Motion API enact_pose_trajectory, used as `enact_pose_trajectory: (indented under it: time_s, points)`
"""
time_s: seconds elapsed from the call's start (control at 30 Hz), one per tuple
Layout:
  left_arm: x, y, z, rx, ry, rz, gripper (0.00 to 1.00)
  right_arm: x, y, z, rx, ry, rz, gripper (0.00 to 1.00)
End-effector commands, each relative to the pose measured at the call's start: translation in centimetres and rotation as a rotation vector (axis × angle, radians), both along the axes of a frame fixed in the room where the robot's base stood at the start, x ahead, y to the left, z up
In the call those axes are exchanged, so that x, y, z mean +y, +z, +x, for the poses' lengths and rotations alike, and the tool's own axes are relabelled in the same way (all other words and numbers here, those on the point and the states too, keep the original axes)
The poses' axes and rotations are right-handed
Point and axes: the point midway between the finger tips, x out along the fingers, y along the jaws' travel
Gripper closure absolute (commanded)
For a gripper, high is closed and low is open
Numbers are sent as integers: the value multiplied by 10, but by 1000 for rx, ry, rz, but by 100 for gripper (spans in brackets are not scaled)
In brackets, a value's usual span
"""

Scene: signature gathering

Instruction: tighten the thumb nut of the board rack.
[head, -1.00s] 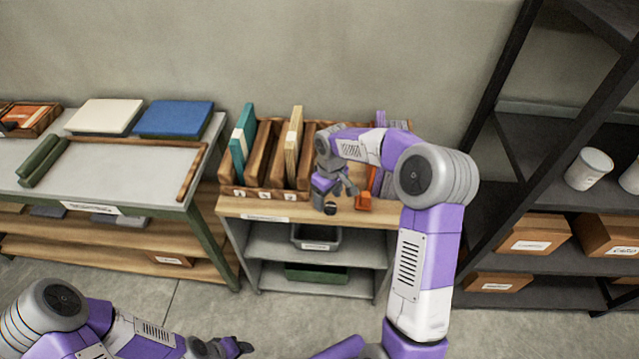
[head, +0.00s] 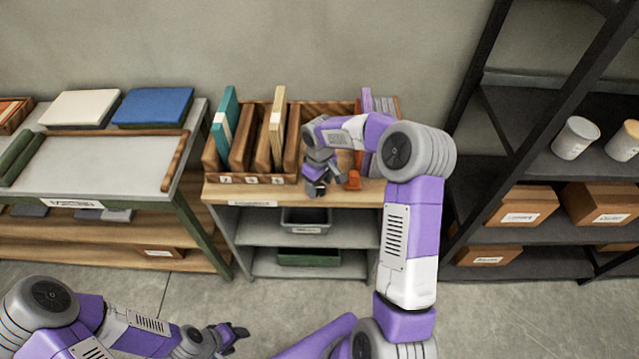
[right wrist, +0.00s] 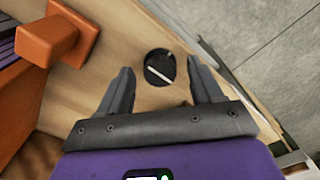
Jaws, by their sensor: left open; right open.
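The board rack (head: 325,107) is a wooden rack with upright slots, on a low shelf unit against the wall. In the right wrist view a dark round knob with a pale bar, seemingly the thumb nut (right wrist: 160,68), sits on the light wood surface. My right gripper (right wrist: 158,82) is open, its two fingers apart on either side of the knob's lower edge; I cannot tell whether they touch it. In the head view my right gripper (head: 318,187) is at the rack's front and hides the knob. My left gripper (head: 236,335) is open and empty, low over the floor.
An orange block-like piece (right wrist: 52,40) stands close to the knob; it also shows in the head view (head: 353,181). Teal and cream boards (head: 225,120) stand in the slots. A grey table (head: 95,165) is at the left, a dark shelf (head: 520,165) at the right.

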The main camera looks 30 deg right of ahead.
Motion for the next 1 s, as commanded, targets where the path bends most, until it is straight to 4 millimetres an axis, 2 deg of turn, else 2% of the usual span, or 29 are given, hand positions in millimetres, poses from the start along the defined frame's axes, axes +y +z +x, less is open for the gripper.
enact_pose_trajectory:
  time_s: [0.03,0.07,0.37,0.67,1.0]
  points:
    - [0,0,0,0,0,0,47,0,0,0,0,0,0,39]
    - [0,0,0,0,0,0,47,0,0,0,0,0,0,44]
    - [0,0,0,0,0,0,47,0,0,0,0,0,0,90]
    - [0,0,0,0,0,0,47,0,0,0,0,-37,0,91]
    - [0,-1,0,0,0,0,47,0,1,0,-1,-253,-2,91]
